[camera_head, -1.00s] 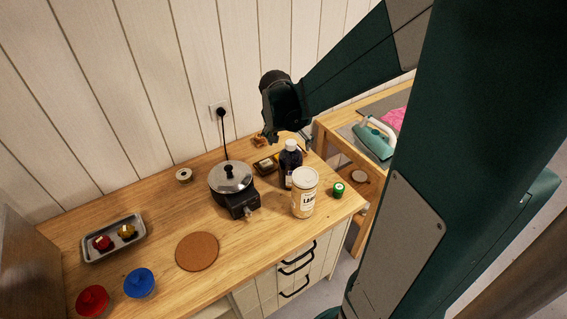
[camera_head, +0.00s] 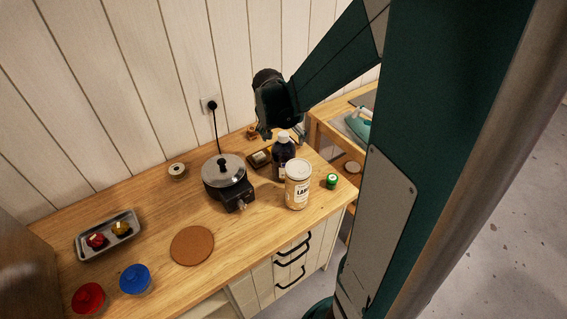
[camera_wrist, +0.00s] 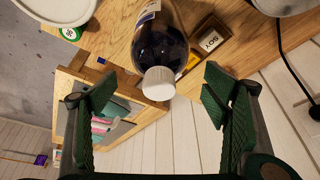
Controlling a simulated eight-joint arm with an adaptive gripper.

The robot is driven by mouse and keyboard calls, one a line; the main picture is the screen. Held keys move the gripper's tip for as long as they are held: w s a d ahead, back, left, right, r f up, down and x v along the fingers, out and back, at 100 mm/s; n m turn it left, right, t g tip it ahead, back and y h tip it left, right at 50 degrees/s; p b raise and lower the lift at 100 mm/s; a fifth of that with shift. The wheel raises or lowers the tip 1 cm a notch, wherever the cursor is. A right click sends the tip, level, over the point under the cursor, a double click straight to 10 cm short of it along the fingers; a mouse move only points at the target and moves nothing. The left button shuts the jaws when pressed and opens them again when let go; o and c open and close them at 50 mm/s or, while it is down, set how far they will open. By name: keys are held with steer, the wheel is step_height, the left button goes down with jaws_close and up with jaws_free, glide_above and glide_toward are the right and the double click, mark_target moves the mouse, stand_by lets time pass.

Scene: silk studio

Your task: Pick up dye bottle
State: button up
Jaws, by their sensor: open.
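The dye bottle (camera_head: 283,156) is dark with a white cap and stands upright on the wooden counter, behind a cream canister labelled "LAN…" (camera_head: 297,186). In the wrist view the bottle (camera_wrist: 158,48) shows its dark body and white cap, which points toward the space between my fingers. My gripper (camera_head: 279,134) is at the bottle's cap end in the head view. In the wrist view my gripper (camera_wrist: 160,105) is open, with one green finger on each side and nothing between the pads. Part of the bottle's lower body is hidden by the canister.
A small green-lidded jar (camera_head: 331,181) stands right of the canister. A small dark tray (camera_head: 260,159) lies left of the bottle. A pot on a burner (camera_head: 224,177) stands further left. A cork mat (camera_head: 192,246) and a metal tray (camera_head: 107,236) are at the left.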

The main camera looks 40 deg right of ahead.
steer(key=shift+f, duration=0.1)
steer(key=shift+x, duration=2.55)
steer(key=shift+d, duration=0.1)
steer(key=c, duration=1.9)
steer(key=shift+o, duration=0.2)
steer(key=shift+c, duration=0.2)
steer(key=shift+r, duration=5.05)
